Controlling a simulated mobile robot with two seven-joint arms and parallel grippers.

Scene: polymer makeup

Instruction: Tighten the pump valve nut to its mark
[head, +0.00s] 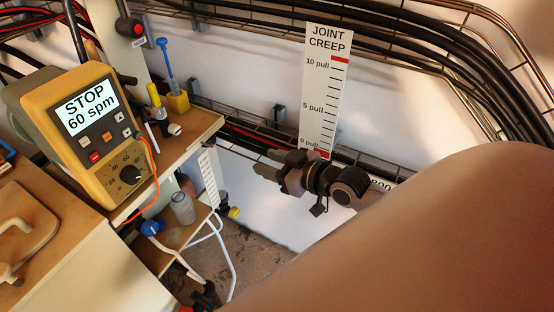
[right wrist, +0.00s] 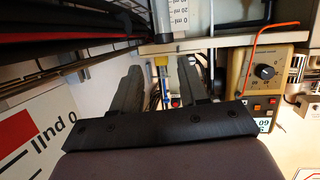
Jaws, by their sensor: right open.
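I cannot make out the pump valve nut or its mark for certain in either view. A yellow pump control box (head: 90,130) at the left of the head view reads "STOP 60 spm". It also shows upside down in the right wrist view (right wrist: 272,72). My right gripper (head: 266,163) is open in the middle of the head view, in front of the wall and below the "JOINT CREEP" scale (head: 325,90). In the right wrist view my right gripper (right wrist: 161,68) has its two fingers apart with nothing held between them. My left gripper is not in view.
A wooden bench (head: 178,150) runs below the control box, with a yellow holder (head: 178,103) and blue-handled tool (head: 165,58). A clear bottle (head: 183,208) and a blue knob (head: 150,228) are lower down. Black cables (head: 450,50) line the wall. The white panel (head: 265,200) below my gripper looks clear.

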